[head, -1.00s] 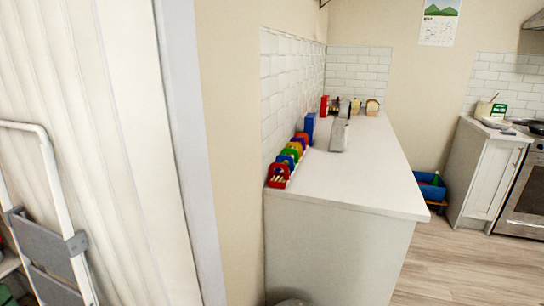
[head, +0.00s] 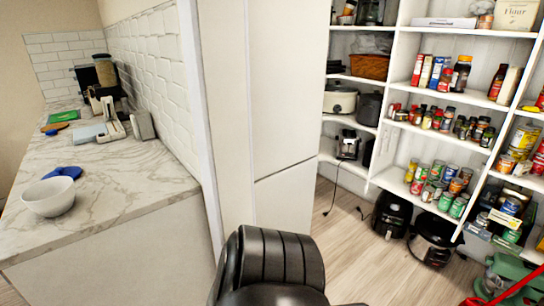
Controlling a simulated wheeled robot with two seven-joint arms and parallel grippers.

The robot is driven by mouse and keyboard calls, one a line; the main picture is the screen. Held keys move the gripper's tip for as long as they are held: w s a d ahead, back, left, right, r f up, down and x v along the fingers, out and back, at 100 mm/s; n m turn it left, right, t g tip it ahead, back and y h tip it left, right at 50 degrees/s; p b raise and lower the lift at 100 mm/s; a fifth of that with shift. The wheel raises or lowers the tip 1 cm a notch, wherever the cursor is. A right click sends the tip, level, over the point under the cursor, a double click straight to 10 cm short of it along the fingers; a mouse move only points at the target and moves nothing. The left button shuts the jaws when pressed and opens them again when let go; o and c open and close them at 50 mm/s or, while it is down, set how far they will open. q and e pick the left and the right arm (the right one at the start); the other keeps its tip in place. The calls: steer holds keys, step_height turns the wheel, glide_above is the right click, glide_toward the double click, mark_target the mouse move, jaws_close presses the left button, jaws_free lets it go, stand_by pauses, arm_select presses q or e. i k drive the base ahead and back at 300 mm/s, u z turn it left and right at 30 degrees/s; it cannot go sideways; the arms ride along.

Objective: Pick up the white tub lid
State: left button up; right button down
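I cannot make out a white tub lid for certain in the head view. A white bowl (head: 50,196) sits near the front edge of the marble counter (head: 120,205) at the left, with a small blue item (head: 63,172) just behind it. A black part of my own body shows at the bottom centre. Neither of my grippers shows.
White corner shelves (head: 400,128) with jars, cans and appliances fill the right. A black air fryer (head: 392,213) and a dark cooker (head: 433,240) stand on the wooden floor, with a red item (head: 510,290) at the lower right. Some floor (head: 345,235) before the shelves is clear.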

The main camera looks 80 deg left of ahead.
mark_target(73, 172)
steer(key=u, duration=4.3)
steer(key=k, duration=0.6)
steer(key=u, duration=0.85)
steer(key=i, duration=1.8)
steer(key=z, duration=0.3)
